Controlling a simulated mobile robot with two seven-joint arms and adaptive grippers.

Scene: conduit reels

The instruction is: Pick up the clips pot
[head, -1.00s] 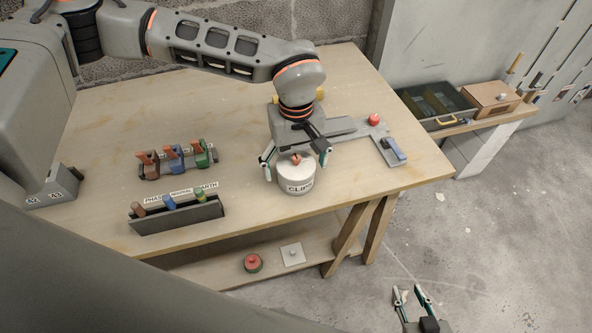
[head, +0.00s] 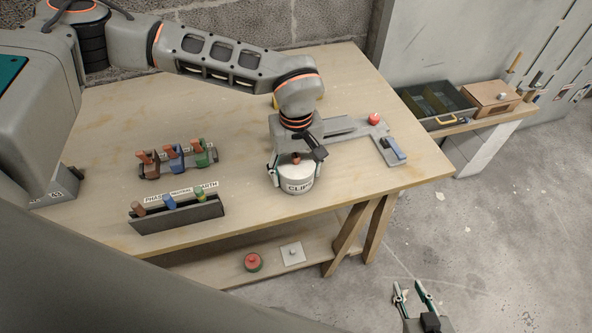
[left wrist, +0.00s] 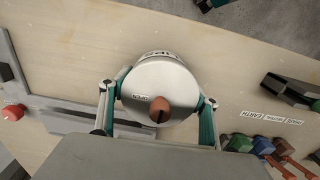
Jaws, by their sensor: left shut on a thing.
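The clips pot (head: 299,183) is a white round tub marked with the letters "CLIP", with a small red-brown knob on its lid. It stands upright at the front of the wooden bench. My left gripper (head: 296,170) is shut around the pot from above, a finger on each side. In the left wrist view the pot (left wrist: 160,85) sits between the two green-and-grey fingers (left wrist: 157,105); its lid reads "OPEN". My right gripper (head: 414,296) is low at the bottom right, over the floor, with its fingers apart and nothing between them.
A grey fixture (head: 345,128) with a red knob (head: 374,118) lies behind right. The lower shelf holds a red knob-like piece (head: 253,262) and a white plate (head: 293,254).

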